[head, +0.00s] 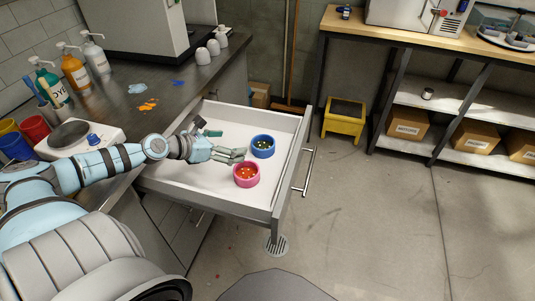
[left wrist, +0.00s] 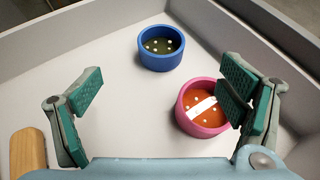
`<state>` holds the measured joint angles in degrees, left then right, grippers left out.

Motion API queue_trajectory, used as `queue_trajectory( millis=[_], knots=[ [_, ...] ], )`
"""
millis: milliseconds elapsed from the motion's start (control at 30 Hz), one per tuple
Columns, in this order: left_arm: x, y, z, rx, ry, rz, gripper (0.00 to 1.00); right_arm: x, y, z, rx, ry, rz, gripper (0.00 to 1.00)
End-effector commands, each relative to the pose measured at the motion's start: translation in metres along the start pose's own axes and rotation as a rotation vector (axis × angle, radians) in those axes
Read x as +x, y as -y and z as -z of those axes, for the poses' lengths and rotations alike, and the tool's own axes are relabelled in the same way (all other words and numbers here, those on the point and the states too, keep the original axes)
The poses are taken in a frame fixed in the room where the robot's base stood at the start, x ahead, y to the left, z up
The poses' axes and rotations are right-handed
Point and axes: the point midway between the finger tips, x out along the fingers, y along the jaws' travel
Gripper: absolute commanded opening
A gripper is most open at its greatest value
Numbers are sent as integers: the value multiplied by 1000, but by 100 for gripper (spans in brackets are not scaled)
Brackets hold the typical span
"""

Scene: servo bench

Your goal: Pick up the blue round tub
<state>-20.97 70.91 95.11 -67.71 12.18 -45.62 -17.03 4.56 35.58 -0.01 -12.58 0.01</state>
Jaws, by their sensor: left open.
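The blue round tub (head: 263,146) stands upright in the open white drawer, with a dark greenish filling dotted with white specks. It also shows in the left wrist view (left wrist: 161,48), ahead of the gripper and centred between the fingers. A pink round tub (head: 246,174) with an orange filling stands in front of it; it also shows in the left wrist view (left wrist: 203,107), partly hidden by the right-hand finger. My left gripper (head: 236,154) is open and empty, over the drawer to the left of both tubs. Its green-padded fingers also show in the left wrist view (left wrist: 162,98).
The drawer (head: 185,170) is pulled out, with walls around the tubs and a handle at its front. A wooden-looking piece (left wrist: 28,152) lies at lower left in the wrist view. Bottles, a scale and white cups stand on the counter (head: 125,105).

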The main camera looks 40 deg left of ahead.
Motion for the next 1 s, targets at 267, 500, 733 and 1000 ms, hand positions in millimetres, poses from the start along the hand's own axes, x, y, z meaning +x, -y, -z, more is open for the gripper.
queue_trajectory(
  millis=[267, 500, 733, 1000],
  knots=[
    [32, -4, 12, 21, -4, -4, 89, 56, 5, -11, 0, 8, 0, 40],
    [77, -4, 7, 17, -9, -4, 89, 70, 6, -12, 0, 7, 1, 40],
    [103, 0, 6, 19, -10, 1, 89, 76, 6, -11, 0, 5, 0, 40],
    [145, 3, 6, 21, -14, 1, 89, 90, 5, -11, -6, 2, -3, 40]
  ],
)
